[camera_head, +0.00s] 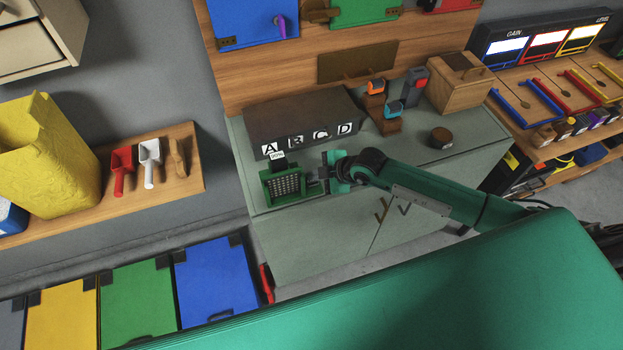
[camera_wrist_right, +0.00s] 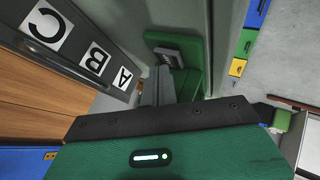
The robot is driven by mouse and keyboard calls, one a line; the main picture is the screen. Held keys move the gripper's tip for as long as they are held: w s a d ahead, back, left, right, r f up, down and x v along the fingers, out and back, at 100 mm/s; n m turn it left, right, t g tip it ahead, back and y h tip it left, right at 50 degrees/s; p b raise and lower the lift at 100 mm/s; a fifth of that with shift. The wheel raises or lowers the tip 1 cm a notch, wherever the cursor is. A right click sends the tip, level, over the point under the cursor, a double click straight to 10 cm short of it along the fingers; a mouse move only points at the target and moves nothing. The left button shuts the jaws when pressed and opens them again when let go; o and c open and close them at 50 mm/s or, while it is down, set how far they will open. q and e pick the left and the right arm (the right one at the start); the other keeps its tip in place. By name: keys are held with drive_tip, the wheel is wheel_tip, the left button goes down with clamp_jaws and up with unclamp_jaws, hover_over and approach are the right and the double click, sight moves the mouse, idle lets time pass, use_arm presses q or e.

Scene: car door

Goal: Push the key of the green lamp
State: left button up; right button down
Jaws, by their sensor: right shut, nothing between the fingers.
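The green lamp (camera_head: 284,186) stands on the grey-green cabinet top, in front of the dark box lettered A to D. It has a dark grille face and a small white label above it. In the right wrist view the green lamp (camera_wrist_right: 188,70) is seen close up, with a grey key (camera_wrist_right: 168,54) on its side. My right gripper (camera_head: 313,181) is just to the right of the lamp. Its fingers (camera_wrist_right: 163,78) are shut and empty, pointing at the key. Their tips overlap the key's edge in view, so I cannot tell whether they touch. My left gripper is not in view.
The lettered box (camera_head: 300,120) stands close behind the lamp. The cabinet's front top (camera_head: 300,212) is mostly bare.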

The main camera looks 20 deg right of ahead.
sight(316, 182)
idle(0.5)
drive_tip(key=shift+f, duration=0.4)
drive_tip(key=shift+r+p, duration=0.45)
drive_tip(key=shift+p, duration=0.3)
wheel_tip(316, 182, up, 6)
drive_tip(key=p, duration=0.7)
